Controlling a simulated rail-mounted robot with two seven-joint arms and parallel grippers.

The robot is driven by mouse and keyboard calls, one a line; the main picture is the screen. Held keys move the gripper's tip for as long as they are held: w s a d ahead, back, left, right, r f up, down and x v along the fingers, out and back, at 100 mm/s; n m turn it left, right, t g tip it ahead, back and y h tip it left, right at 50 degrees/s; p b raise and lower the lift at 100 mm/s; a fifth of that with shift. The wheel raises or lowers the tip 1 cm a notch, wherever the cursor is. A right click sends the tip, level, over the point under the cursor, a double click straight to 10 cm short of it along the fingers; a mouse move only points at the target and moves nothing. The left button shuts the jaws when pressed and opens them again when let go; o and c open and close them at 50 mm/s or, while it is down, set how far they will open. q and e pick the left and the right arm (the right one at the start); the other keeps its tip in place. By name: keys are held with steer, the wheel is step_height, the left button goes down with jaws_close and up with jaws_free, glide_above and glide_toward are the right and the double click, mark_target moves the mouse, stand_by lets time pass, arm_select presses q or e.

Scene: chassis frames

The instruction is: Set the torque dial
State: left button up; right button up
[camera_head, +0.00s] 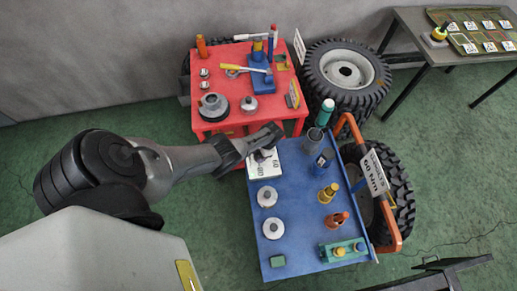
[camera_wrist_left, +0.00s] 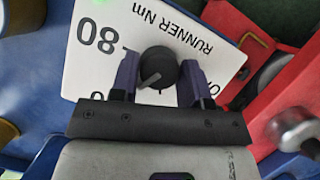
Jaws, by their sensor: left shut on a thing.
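The torque dial is a dark round knob (camera_wrist_left: 158,68) on a white plate (camera_wrist_left: 85,75) lettered "RUNNER Nm", upside down in the left wrist view. A number with an 8 and a 0 shows on the plate; other marks are covered. A light pointer line on the knob aims toward the lower left there. My left gripper (camera_wrist_left: 160,82) is shut on the knob, one finger on each side. In the head view the left gripper (camera_head: 264,152) is over the plate (camera_head: 264,166) at the cart's far left corner. A dark shape (camera_head: 436,276) at lower right may be my right gripper, its jaws unclear.
The blue cart top (camera_head: 295,205) carries silver round parts, coloured-handled tools and a green block. A sign (camera_head: 375,172) reading "60 Nm" hangs on its orange handle (camera_head: 388,215). A red table (camera_head: 222,128) with tools adjoins behind. Large tyres (camera_head: 345,72) stand beyond.

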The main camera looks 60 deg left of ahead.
arm_select(q)
steer(key=m+y+p, duration=0.1)
steer(key=m, duration=0.2)
steer(key=m+y+p, duration=0.1)
steer(key=m, duration=0.2)
steer(key=shift+s+d+t+y, duration=0.1)
steer(key=shift+t+y, duration=0.2)
steer(key=shift+t, duration=0.1)
steer(key=m+t+y+p, duration=0.1)
steer(key=m, duration=0.3)
steer(key=shift+m+p, duration=0.3)
steer(key=shift+m, duration=0.1)
steer(key=shift+m+t, duration=0.3)
steer(key=shift+m, duration=0.4)
steer(key=o, duration=0.9)
steer(key=shift+y, duration=0.3)
steer(key=shift+d+r+p, duration=0.1)
steer(key=shift+p, duration=0.2)
